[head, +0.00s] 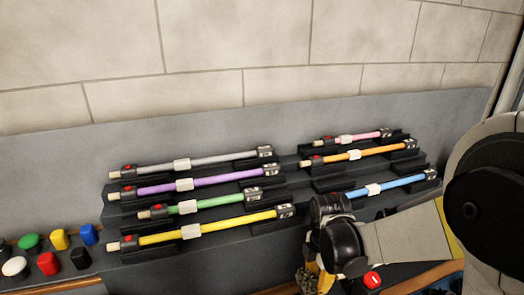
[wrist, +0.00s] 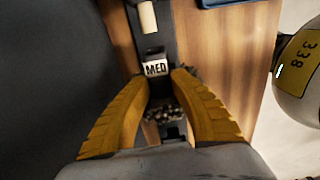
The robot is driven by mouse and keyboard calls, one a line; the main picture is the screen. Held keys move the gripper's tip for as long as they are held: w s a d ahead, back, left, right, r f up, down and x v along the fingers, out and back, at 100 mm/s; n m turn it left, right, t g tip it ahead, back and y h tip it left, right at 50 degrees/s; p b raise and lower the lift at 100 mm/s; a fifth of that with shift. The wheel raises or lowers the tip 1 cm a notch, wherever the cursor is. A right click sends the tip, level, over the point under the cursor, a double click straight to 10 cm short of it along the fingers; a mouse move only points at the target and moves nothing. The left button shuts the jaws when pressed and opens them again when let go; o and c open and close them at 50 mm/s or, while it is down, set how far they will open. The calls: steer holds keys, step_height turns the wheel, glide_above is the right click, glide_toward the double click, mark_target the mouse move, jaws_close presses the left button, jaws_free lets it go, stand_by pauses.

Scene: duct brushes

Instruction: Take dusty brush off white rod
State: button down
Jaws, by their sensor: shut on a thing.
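In the wrist view, my gripper (wrist: 165,95) has its two yellow fingers closed in on both sides of a dark piece with rough, greyish bristles, which looks like the dusty brush (wrist: 165,116). Just beyond it is a black collar with a white label reading MED (wrist: 156,69). A short white cylinder, which may be part of the white rod (wrist: 147,17), shows past the collar at the top. In the head view my gripper (head: 308,282) is low at the bench front, and my wrist hides what it holds.
Several coloured rods lie on a stepped black rack, including a grey one (head: 210,161), a yellow one (head: 220,226) and a blue one (head: 385,187). Coloured knobs (head: 48,263) stand at the left. A red button (head: 371,280) is close right of my gripper. A wall stands behind.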

steer(key=shift+a, duration=0.15)
steer(key=shift+r, duration=0.15)
steer(key=r+p, duration=0.2)
steer(key=a+r+p, duration=0.1)
steer(key=r+p, duration=0.1)
steer(key=r, duration=0.1)
steer(key=r+p, duration=0.2)
steer(key=r, duration=0.1)
steer(key=shift+s+a, duration=0.2)
steer(key=shift+s, duration=0.1)
steer(key=shift+f, duration=0.1)
steer(key=shift+s+f, duration=0.1)
